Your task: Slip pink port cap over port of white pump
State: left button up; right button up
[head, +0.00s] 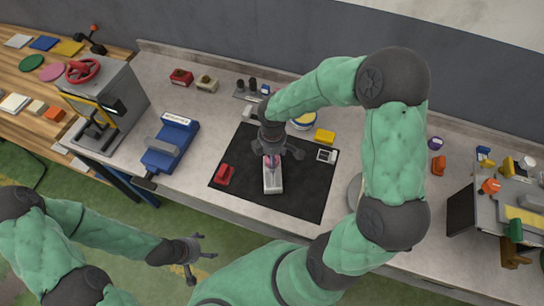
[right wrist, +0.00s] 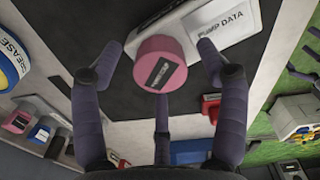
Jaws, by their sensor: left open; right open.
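The white pump (head: 272,182) lies on the black mat, with its "PUMP DATA" plate showing in the right wrist view (right wrist: 228,22). The pink port cap (right wrist: 160,68) is at the near end of the pump in that view, its dark label facing the camera; its pink also shows below the gripper in the head view (head: 271,162). The port itself is hidden, so I cannot tell how far the cap covers it. My right gripper (head: 274,153) is over the cap, its fingers spread around it and apart from it. My left gripper (head: 196,249) is open and empty, away from the bench.
A red object (head: 224,175) lies on the black mat (head: 300,195) left of the pump. A blue machine (head: 170,143) stands left. The mat's front is clear.

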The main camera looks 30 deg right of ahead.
notch_tip(320, 180, up, 12)
jog(key=shift+f, duration=0.25)
